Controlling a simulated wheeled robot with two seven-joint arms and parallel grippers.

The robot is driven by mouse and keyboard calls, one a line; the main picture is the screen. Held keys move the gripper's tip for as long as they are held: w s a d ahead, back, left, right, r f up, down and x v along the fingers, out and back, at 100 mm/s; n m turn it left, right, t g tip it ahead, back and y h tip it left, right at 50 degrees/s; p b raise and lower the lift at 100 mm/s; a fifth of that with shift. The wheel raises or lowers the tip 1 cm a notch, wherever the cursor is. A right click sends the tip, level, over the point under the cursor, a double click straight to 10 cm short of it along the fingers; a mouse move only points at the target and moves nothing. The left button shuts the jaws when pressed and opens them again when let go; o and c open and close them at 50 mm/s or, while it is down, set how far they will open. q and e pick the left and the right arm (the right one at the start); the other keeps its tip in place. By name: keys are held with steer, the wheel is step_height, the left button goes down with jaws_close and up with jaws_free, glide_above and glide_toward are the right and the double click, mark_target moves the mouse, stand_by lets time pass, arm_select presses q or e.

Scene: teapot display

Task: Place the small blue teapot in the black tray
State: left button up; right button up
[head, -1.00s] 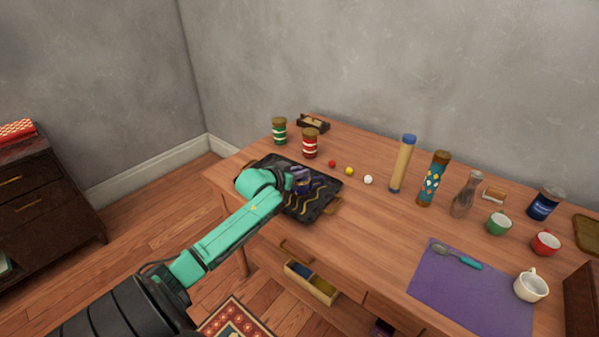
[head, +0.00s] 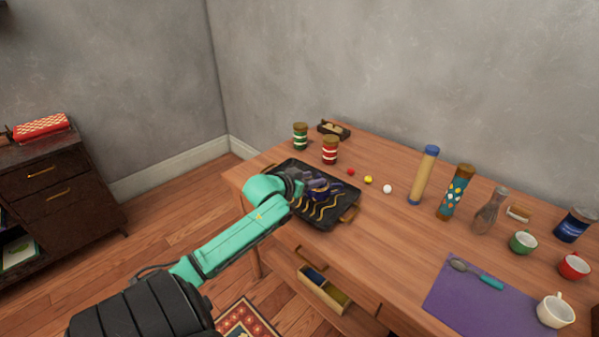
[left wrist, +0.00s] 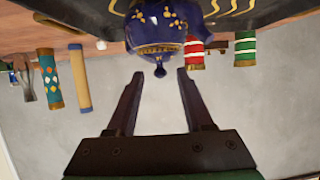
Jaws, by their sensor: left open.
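The black tray (head: 318,222), with gold wavy lines, lies on the left part of the table. It also shows at the top of the left wrist view (left wrist: 275,17). The small blue teapot (left wrist: 157,25), with gold decoration, is at the tray, its lid and knob towards my gripper. In the head view the teapot (head: 322,187) is small and partly hidden by my gripper. My left gripper (left wrist: 160,72) is open, its fingers apart on either side of the lid knob, with gaps showing. In the head view the left gripper (head: 309,186) is over the tray. My right gripper is not in view.
Green (head: 300,136) and red (head: 330,150) striped jars stand behind the tray. Red, yellow and white (head: 387,189) balls lie to its right. Farther right are tall cylinders, a bottle (head: 489,212), cups and a purple mat (head: 470,300). A drawer (head: 325,290) below is open.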

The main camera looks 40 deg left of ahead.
arm_select(q)
steer(key=v, duration=0.8)
steer(key=shift+s+p, duration=0.2)
steer(key=shift+p, duration=0.2)
